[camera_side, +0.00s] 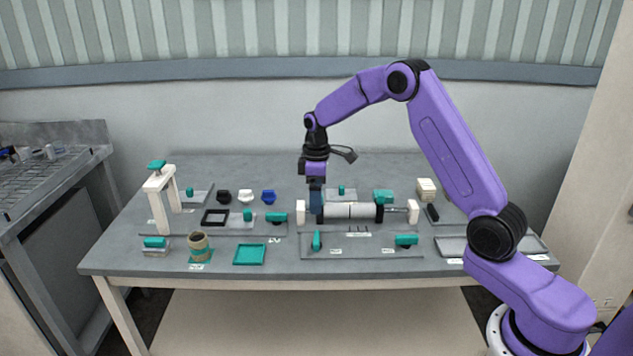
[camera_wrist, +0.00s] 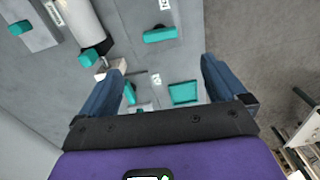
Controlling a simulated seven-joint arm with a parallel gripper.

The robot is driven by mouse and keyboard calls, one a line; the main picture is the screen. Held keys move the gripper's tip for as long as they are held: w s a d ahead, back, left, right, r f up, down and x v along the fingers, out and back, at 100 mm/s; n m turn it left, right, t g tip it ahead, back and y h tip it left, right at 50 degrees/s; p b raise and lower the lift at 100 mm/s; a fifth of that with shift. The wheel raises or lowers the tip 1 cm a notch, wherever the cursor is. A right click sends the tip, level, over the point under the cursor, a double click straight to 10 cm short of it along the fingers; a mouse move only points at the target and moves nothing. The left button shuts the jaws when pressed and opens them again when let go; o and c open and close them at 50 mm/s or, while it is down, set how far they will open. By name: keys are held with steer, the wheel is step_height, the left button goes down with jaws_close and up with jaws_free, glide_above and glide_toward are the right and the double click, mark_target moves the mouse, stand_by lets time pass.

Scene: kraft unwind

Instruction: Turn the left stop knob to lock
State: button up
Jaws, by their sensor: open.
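The left stop knob (camera_side: 317,240) is a teal handle at the left end of a grey plate (camera_side: 362,252) in front of the roll. Its handle points front to back. My gripper (camera_side: 316,213) is open and points down, above and behind the left knob, near the roll's left end.
The white roll (camera_side: 350,211) lies between white stands (camera_side: 413,211), close to my fingers. To the left are a teal tray (camera_side: 250,254), a brown roll (camera_side: 198,246) and a tall white frame (camera_side: 160,195). Several small blocks stand behind. The table's front edge is clear.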

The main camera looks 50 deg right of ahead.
step_height(320, 180, up, 4)
steer(key=shift+f, duration=0.1)
stand_by(0.4)
steer(key=s+a+r+n, duration=0.1)
steer(key=s+a+r, duration=0.2)
steer(key=s+a, duration=0.5)
steer(key=s+a+r+n, duration=0.1)
steer(key=s+a+r, duration=0.1)
steer(key=s+a, duration=0.7)
steer(key=s+d+n, duration=0.1)
steer(key=s+d, duration=0.1)
steer(key=s, duration=0.9)
steer(key=s+d+n, duration=0.1)
steer(key=s+d, duration=0.2)
steer(key=s, duration=0.9)
steer(key=shift+s+d+f, duration=0.3)
steer(key=shift+d+f, duration=0.05)
steer(key=shift+f, duration=0.1)
